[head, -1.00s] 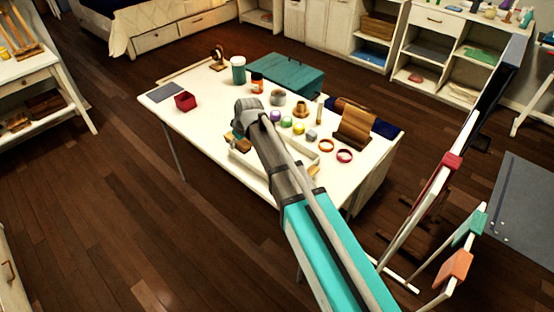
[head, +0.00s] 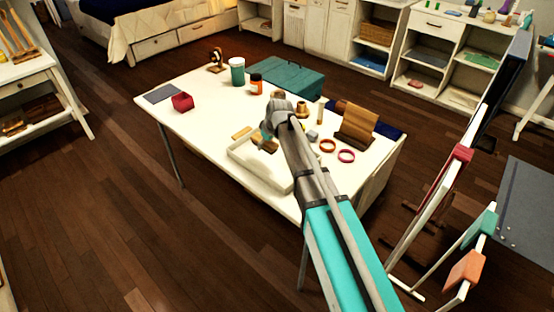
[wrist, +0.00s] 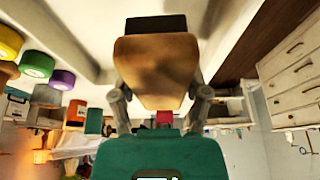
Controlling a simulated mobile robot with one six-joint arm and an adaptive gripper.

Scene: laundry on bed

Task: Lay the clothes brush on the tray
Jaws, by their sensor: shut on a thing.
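The clothes brush (wrist: 155,60) has a tan wooden body and a dark bristle block. In the wrist view it sits between the two fingers of my gripper (wrist: 160,101), which is shut on it. In the head view the gripper (head: 270,135) is over the white tray (head: 245,171), and a small brown part of the brush (head: 270,146) shows below it. The tray is a shallow rimmed box near the table's front edge. My arm covers its right side. I cannot tell whether the brush touches the tray floor.
A tan block (head: 241,132) lies behind the tray. A red box (head: 182,102), green jar (head: 237,71) and teal case (head: 286,76) stand further back. The table's left front is clear.

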